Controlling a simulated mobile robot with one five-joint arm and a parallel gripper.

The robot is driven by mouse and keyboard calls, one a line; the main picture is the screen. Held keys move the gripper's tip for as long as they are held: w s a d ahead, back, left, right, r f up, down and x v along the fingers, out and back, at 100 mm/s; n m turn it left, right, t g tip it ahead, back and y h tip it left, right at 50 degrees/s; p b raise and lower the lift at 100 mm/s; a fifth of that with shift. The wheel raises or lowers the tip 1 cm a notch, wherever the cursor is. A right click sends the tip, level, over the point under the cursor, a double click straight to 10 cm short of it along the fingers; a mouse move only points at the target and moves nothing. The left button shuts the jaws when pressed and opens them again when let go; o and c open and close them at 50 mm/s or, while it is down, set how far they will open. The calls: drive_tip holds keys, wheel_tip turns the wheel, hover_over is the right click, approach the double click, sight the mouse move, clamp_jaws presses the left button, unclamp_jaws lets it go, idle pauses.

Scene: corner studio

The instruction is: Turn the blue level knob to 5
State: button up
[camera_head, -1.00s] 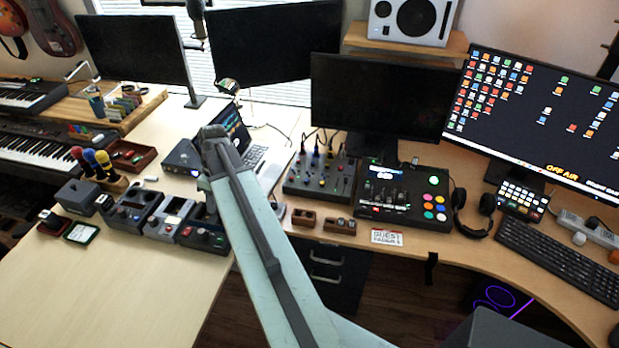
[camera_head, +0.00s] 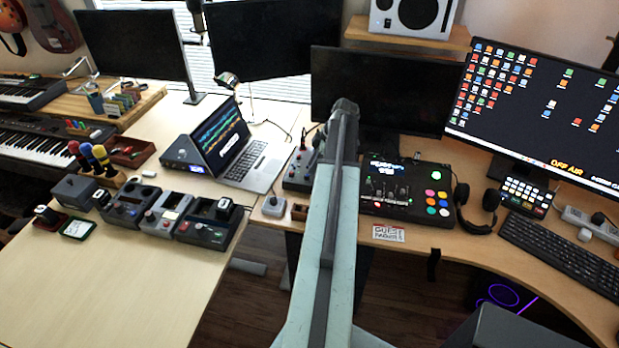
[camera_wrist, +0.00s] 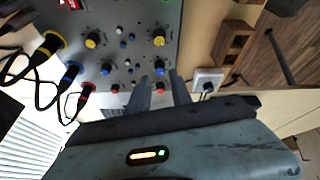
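The grey mixer (camera_head: 300,170) stands on the desk in the head view, partly hidden behind my arm. Its panel (camera_wrist: 135,60) fills the upper middle of the wrist view, with yellow, blue and red knobs. One blue knob (camera_wrist: 160,69) is just beyond my fingertips; a red knob (camera_wrist: 160,87) shows in the gap between the fingers. Another blue knob (camera_wrist: 106,69) is further left. I cannot read the labels or knob settings. My gripper (camera_wrist: 162,78) has its two dark fingers apart with a gap between them. Contact with any knob cannot be told.
Coloured cable plugs (camera_wrist: 70,75) stand at the mixer's edge. A pale block with a dark knob (camera_wrist: 207,82) and a wooden holder (camera_wrist: 235,42) lie beside the mixer. A laptop (camera_head: 238,145) is to its left, a pad controller (camera_head: 405,190) to its right.

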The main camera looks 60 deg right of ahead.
sight(307, 175)
drive_tip(key=b+x, duration=0.2)
drive_tip(key=x, duration=0.2)
drive_tip(key=shift+s+f, duration=0.1)
drive_tip(key=shift+s, duration=0.05)
drive_tip(key=shift+w+f+b, duration=0.25)
drive_tip(key=shift+b, duration=0.25)
drive_tip(key=shift+r, duration=0.1)
clamp_jaws()
drive_tip(key=shift+m, duration=0.3)
